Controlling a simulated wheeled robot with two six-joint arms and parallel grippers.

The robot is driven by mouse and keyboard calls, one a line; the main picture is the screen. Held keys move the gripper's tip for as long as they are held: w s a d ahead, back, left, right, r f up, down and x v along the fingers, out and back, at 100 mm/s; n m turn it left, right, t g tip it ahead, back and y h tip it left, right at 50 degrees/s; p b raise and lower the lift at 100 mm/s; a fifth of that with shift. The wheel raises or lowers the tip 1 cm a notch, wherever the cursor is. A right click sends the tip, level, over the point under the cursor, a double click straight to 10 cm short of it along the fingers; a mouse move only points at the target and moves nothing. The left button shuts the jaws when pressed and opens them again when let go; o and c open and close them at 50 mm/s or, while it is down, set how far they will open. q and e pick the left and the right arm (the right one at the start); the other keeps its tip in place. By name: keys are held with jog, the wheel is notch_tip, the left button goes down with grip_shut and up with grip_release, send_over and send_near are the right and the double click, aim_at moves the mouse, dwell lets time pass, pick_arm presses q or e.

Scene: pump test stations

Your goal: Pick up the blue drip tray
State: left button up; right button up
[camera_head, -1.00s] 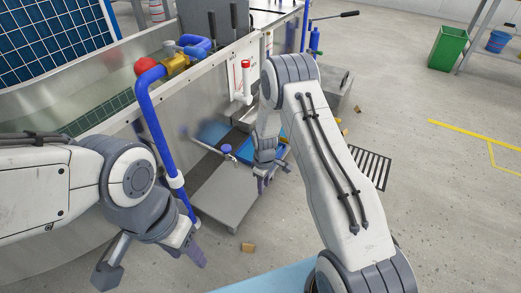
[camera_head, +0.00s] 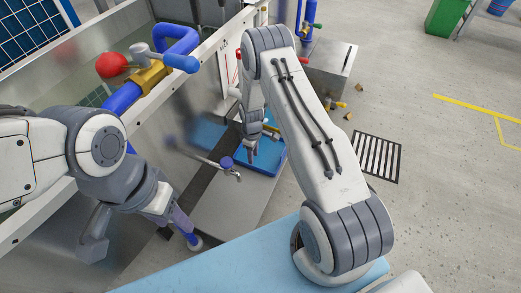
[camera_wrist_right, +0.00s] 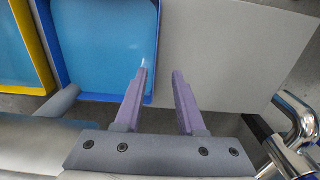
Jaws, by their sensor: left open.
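The blue drip tray (camera_head: 267,160) sits on the low grey platform beside the bench, partly covered by my right gripper (camera_head: 254,152) in the head view. In the right wrist view the blue tray (camera_wrist_right: 100,45) is at upper left. My right gripper (camera_wrist_right: 162,74) is open and empty there. Its left finger overlaps the tray's edge and its right finger is over bare grey surface, with the tray's right wall between them in the picture. I cannot tell the height gap. My left gripper (camera_head: 140,236) is open and empty beside the bench, away from the tray.
A yellow-rimmed blue tray (camera_wrist_right: 48,66) lies left of the blue tray. A tap on a pipe (camera_head: 226,164) juts over the platform (camera_head: 218,205). A blue pipe with a red ball (camera_head: 112,64) stands nearby. A floor grate (camera_head: 378,158) lies right of my right arm.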

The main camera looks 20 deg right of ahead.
notch_tip(320, 180, down, 4)
jog(key=shift+d+f+b, duration=0.1)
jog(key=shift+d+b, duration=0.05)
jog(key=shift+b, duration=0.7)
jog(key=f+b, duration=0.2)
jog(key=f, duration=0.1)
jog(key=f+b, duration=0.2)
jog(key=shift+w+d, duration=0.15)
jog(key=shift+w, duration=0.1)
grip_shut()
jog(key=shift+r, duration=0.1)
dwell(0.4)
